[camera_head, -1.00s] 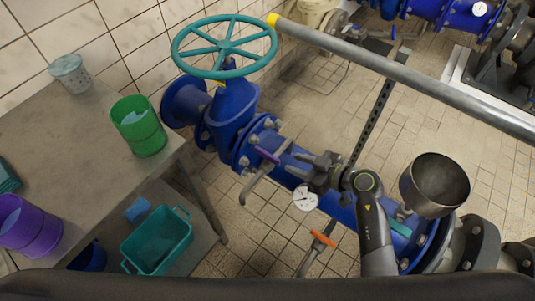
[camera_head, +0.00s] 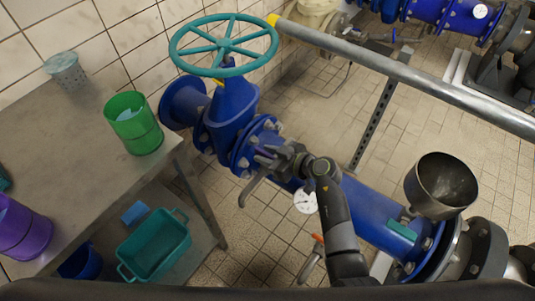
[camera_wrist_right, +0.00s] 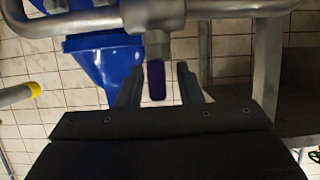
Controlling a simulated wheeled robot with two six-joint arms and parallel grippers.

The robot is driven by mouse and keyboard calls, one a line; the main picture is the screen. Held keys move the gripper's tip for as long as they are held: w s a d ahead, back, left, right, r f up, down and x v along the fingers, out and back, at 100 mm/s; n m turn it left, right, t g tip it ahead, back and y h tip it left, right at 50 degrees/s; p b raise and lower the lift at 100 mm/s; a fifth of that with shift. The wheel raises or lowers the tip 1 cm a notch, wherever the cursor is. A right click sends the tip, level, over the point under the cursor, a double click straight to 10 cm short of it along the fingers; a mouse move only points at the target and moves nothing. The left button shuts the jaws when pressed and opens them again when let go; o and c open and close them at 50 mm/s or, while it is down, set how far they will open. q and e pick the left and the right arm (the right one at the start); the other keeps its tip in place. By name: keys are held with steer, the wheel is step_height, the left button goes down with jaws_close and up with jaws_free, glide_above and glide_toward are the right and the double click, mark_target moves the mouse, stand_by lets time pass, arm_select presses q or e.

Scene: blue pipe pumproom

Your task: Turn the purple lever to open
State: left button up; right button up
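The purple lever (camera_wrist_right: 156,80) shows in the right wrist view as a short purple grip on a grey metal stem (camera_wrist_right: 157,45). My right gripper (camera_wrist_right: 159,76) is open. Its two fingers stand on either side of the purple grip, with a visible gap on each side. In the head view my right gripper (camera_head: 268,157) is over the blue pipe by the flange and hides the purple lever. A bent grey spout (camera_head: 254,186) hangs just below it. My left gripper is not in view.
A teal handwheel (camera_head: 223,45) tops the blue valve behind. A pressure gauge (camera_head: 305,201) and a metal funnel (camera_head: 440,185) are near my right arm. A grey rail (camera_head: 400,72) crosses behind. A table (camera_head: 75,130) with a green cup (camera_head: 134,123) stands left.

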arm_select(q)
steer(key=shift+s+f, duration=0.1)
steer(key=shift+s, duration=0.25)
arm_select(e)
jaws_close()
